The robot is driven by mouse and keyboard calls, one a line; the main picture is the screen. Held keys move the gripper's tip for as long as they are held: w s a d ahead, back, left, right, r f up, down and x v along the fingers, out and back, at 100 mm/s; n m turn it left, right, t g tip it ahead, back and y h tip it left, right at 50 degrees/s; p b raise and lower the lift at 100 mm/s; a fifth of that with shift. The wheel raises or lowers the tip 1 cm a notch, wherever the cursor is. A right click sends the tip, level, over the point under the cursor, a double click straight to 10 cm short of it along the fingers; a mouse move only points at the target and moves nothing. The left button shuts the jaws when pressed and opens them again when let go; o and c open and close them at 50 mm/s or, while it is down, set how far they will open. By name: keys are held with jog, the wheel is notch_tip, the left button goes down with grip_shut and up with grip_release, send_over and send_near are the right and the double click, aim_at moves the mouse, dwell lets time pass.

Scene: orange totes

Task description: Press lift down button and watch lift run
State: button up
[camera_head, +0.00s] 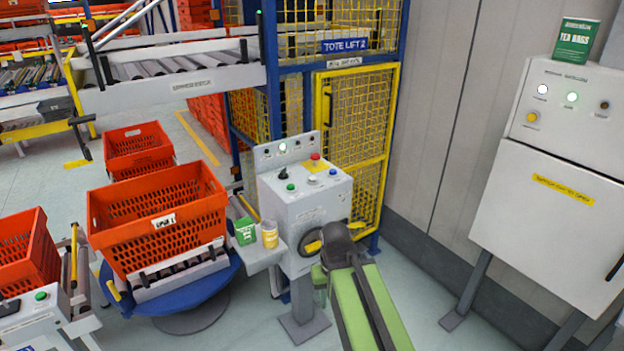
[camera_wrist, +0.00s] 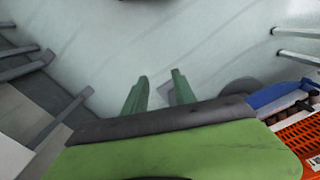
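The grey lift control box (camera_head: 318,205) stands on a pedestal in front of the yellow mesh cage marked TOTE LIFT 2 (camera_head: 344,45). Its sloped top carries a green button (camera_head: 290,187), a blue button (camera_head: 333,171), a pale button (camera_head: 312,181), a red button (camera_head: 315,156) and a black selector (camera_head: 283,173). The button labels are too small to read. My gripper (camera_wrist: 159,74) has its two green fingers apart with nothing between them, over the floor. In the head view my arm is at the box's lower front right, below the buttons and partly covering the yellow-handled rotary switch (camera_head: 313,246).
A small shelf with a green box (camera_head: 245,231) and a yellow-lidded tub (camera_head: 269,234) juts from the box's left. An orange tote (camera_head: 160,215) sits on a blue turntable. A white cabinet (camera_head: 560,215) stands at right. Floor between box and cabinet is clear.

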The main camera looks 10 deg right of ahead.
grip_shut()
dwell(1.5)
